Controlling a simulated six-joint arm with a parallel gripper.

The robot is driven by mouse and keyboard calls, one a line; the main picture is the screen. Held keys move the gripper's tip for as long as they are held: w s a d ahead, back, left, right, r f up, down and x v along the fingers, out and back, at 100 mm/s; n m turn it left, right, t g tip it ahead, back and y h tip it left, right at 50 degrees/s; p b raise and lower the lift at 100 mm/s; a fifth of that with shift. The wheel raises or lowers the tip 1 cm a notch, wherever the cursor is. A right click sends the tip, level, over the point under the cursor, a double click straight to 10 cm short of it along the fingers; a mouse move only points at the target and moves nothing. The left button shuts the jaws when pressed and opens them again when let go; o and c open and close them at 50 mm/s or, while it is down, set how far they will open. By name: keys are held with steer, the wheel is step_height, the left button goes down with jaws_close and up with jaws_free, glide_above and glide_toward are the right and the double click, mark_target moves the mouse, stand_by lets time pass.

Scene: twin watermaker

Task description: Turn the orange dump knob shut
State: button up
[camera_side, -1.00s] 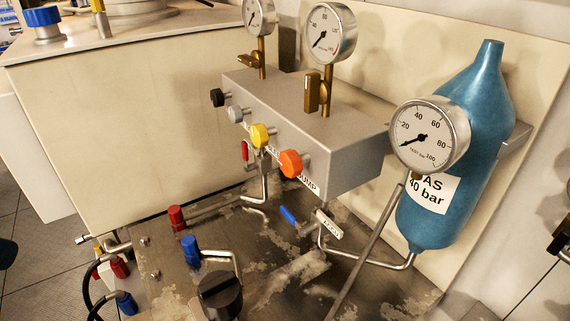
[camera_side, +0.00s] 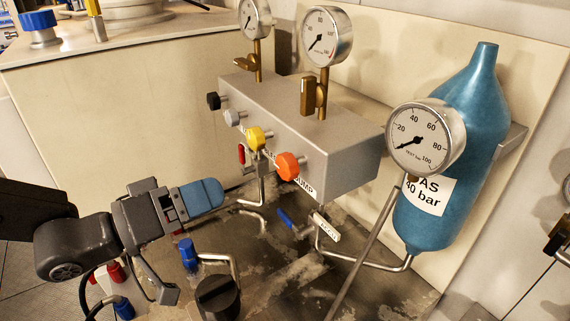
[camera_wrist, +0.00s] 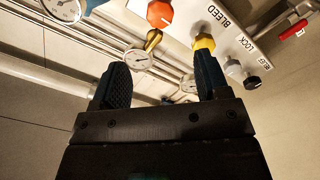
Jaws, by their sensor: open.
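The orange dump knob (camera_side: 288,166) sits on the front of the grey valve box, above a label reading "DUMP". In the wrist view the orange knob (camera_wrist: 160,14) is at the top edge, beyond the gap between the fingers. My gripper (camera_side: 205,195) is at the left in the side view, apart from the knob and to its left. In the wrist view my gripper (camera_wrist: 161,80) shows two dark blue fingers spread apart with nothing between them. How far the knob is turned is hard to tell.
The yellow knob (camera_side: 257,139) is beside the orange one, with grey (camera_side: 233,118) and black (camera_side: 214,101) knobs further left. A blue bottle (camera_side: 445,150) and slanted pipe (camera_side: 362,250) stand at right. A blue-capped fitting (camera_side: 188,253) and black knob (camera_side: 217,296) are below.

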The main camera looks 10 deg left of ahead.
mark_target(280, 168)
steer(key=x, duration=1.3)
steer(key=shift+w+d, duration=0.25)
steer(key=shift+c, duration=0.2)
steer(key=c, duration=0.9)
